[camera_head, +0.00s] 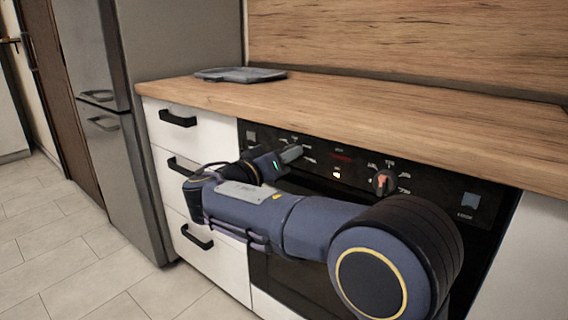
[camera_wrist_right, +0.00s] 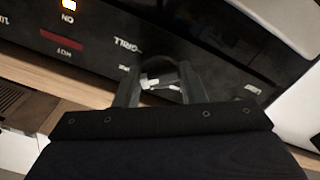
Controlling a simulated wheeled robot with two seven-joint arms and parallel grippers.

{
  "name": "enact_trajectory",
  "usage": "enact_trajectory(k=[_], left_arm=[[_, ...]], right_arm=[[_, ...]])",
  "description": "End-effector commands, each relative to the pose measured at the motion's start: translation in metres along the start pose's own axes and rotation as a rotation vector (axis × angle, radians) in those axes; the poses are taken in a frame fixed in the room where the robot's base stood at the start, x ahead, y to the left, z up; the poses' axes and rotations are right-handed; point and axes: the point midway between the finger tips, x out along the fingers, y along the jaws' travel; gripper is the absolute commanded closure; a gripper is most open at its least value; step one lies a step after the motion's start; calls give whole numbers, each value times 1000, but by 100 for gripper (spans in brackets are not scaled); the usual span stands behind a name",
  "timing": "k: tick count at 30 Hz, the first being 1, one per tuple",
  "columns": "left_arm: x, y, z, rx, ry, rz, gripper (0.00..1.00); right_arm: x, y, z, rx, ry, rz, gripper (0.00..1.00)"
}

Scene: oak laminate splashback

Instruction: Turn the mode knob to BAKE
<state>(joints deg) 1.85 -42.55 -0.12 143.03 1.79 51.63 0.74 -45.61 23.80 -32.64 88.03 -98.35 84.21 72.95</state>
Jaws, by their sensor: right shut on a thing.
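The oven's black control panel (camera_head: 340,160) is below the counter. My right gripper (camera_head: 291,154) reaches its left knob, which my fingers mostly hide in the head view. In the right wrist view my right gripper (camera_wrist_right: 160,78) has its two fingers on either side of the mode knob (camera_wrist_right: 160,84), shut on it. A pale pointer shows between the fingers. GRILL is printed near the knob; I cannot make out BAKE or read exactly where the pointer aims. My left gripper is not in view.
A second knob (camera_head: 383,182) with an orange-red mark sits to the right on the panel. A small lit indicator (camera_head: 337,175) is between the knobs. A grey flat tray (camera_head: 240,75) lies on the wooden counter (camera_head: 400,115). White drawers (camera_head: 165,125) with black handles stand left of the oven.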

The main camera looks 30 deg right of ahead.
Motion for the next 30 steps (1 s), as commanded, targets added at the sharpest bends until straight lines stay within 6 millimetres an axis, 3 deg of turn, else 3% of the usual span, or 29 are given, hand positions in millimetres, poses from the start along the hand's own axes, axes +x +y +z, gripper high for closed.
enact_trajectory(k=[11,12,17,26,30], left_arm=[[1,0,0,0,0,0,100],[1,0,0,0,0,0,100],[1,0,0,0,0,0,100],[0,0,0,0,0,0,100],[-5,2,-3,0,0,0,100]], right_arm=[[-1,-1,1,3,-3,-1,86],[-1,-1,1,3,-3,-1,62],[0,0,1,3,-2,-1,42],[-2,0,0,4,-1,-1,42],[-17,0,-2,3,0,-3,42]])
